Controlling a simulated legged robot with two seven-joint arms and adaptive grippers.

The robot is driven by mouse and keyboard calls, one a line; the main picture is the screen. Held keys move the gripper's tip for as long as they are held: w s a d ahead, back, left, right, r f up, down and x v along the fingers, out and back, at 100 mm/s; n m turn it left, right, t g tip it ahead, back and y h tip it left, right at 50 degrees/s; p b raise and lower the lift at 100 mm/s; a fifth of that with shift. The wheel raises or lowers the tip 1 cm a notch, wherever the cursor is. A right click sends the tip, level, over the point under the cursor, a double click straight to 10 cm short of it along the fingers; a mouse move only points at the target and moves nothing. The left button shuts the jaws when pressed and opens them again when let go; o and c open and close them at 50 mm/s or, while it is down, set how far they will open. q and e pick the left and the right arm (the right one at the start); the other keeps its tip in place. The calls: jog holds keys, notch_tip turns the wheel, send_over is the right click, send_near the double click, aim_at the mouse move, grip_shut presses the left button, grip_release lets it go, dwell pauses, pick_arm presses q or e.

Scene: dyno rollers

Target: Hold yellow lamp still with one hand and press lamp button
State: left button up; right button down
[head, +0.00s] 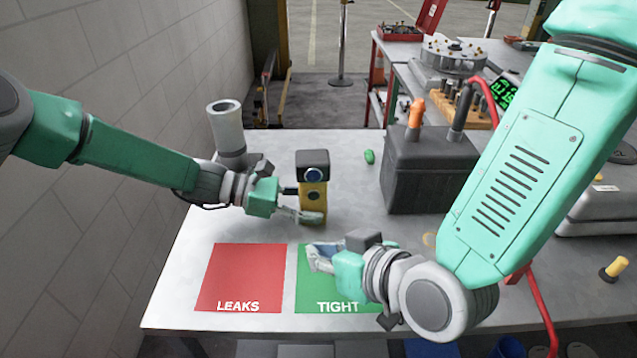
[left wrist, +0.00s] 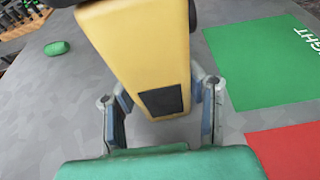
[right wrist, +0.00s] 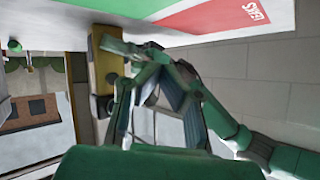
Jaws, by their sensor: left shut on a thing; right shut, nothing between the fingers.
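The yellow lamp (head: 318,191) stands upright on the table, with a dark head and a blue-ringed round face. My left gripper (head: 300,204) is shut on the lamp's body from the left. In the left wrist view the yellow body (left wrist: 145,55) is between its fingers (left wrist: 160,115). My right gripper (head: 318,257) is shut and empty over the green mat, in front of the lamp and apart from it. The lamp (right wrist: 103,75) also shows in the right wrist view, beyond the right fingers.
A red LEAKS mat (head: 240,275) and a green TIGHT mat (head: 338,295) lie at the table's front. A dark battery-like box (head: 425,170) stands right of the lamp. A grey cylinder (head: 227,130) stands behind my left gripper.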

pick_arm(q)
jog(key=shift+f, duration=0.1)
pick_arm(e)
jog(key=shift+w+r, duration=0.15)
jog(key=shift+w, duration=0.4)
send_near(303, 202)
jog(key=shift+s+x, duration=0.15)
jog(key=shift+x, duration=1.2)
jog(key=shift+s+x, duration=0.15)
jog(key=shift+x, duration=1.2)
jog(key=shift+w+a, duration=0.1)
jog(key=shift+a, duration=0.05)
jog(key=shift+w, duration=0.35)
jog(key=shift+s, duration=0.5)
